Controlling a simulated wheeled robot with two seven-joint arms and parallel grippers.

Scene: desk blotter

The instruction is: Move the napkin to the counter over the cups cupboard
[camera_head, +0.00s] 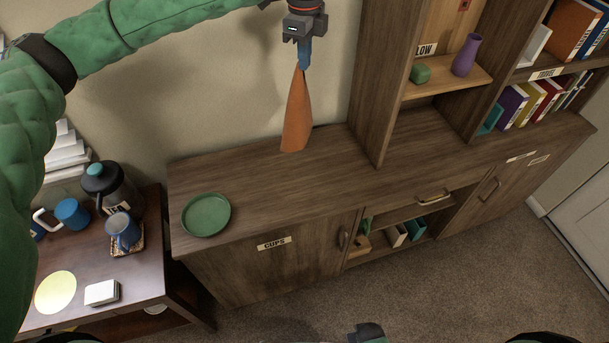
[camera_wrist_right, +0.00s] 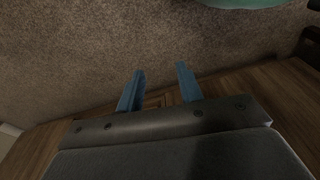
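The orange napkin (camera_head: 296,115) hangs from my left gripper (camera_head: 304,66), whose blue fingers are shut on its upper end. It hangs in the air in front of the wall, over the rear of the wooden counter (camera_head: 262,178) in the head view; the gap under it is hard to judge. The cups cupboard (camera_head: 235,270), labelled CUPS, is below the left part of that counter. My right gripper (camera_wrist_right: 160,88) is open and empty in the right wrist view, with carpet beyond its fingers.
A green plate (camera_head: 206,215) lies on the counter's left end. Bare counter lies to its right. A tall shelf unit (camera_head: 377,90) stands on the counter further right. A lower table (camera_head: 72,297) at left holds a dark pot (camera_head: 108,185) and blue mugs (camera_head: 122,230).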

